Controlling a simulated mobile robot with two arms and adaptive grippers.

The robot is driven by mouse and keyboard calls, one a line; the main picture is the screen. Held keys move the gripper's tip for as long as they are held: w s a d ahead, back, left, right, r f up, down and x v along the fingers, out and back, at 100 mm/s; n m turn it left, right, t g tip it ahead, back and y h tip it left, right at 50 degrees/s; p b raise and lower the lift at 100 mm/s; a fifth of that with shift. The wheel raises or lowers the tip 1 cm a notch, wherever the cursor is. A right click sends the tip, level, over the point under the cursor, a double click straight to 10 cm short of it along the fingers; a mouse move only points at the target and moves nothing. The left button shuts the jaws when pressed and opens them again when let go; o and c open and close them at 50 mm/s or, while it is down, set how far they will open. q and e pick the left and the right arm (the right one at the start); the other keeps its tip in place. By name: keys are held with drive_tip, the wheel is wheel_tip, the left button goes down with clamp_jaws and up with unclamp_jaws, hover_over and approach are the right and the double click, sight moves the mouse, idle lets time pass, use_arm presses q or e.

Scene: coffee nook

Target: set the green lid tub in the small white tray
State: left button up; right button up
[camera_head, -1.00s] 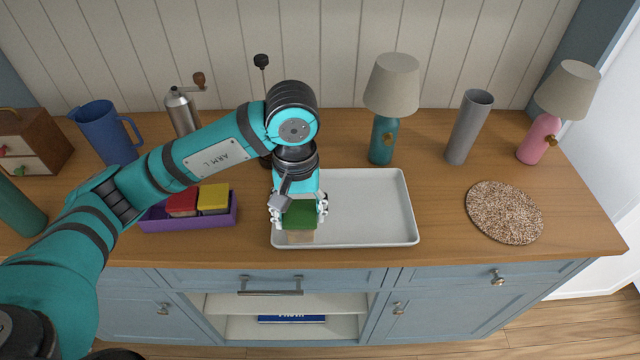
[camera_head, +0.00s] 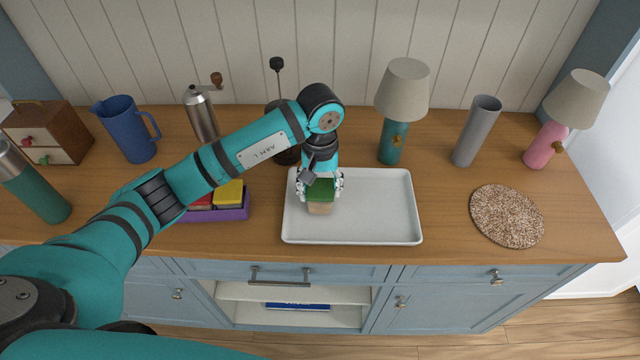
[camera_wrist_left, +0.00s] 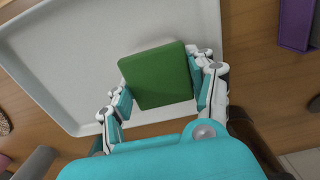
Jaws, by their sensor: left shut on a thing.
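The green lid tub (camera_head: 320,195) has a green square lid and a pale body. My left gripper (camera_head: 320,186) is shut on it, with fingers on two opposite sides. The tub is over the left part of the small white tray (camera_head: 385,215); I cannot tell whether its base touches the tray floor. In the left wrist view the green lid (camera_wrist_left: 158,76) sits between the fingertips (camera_wrist_left: 160,82), with the tray (camera_wrist_left: 85,45) behind it. My right gripper is not in view.
A purple bin (camera_head: 240,213) with red-lid and yellow-lid tubs stands left of the tray. A teal lamp (camera_head: 391,140) and a grey cylinder (camera_head: 474,135) stand behind it. A speckled round mat (camera_head: 506,215) lies to the right. The tray's right half is clear.

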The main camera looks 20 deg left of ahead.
sight(320, 186)
use_arm(q)
drive_tip(key=shift+f, duration=0.2)
drive_tip(key=o, duration=1.6)
drive_tip(key=shift+o, duration=0.2)
drive_tip(key=shift+r, duration=0.1)
drive_tip(key=shift+r, duration=0.55)
wheel_tip(320, 186, up, 11)
drive_tip(key=b, duration=0.3)
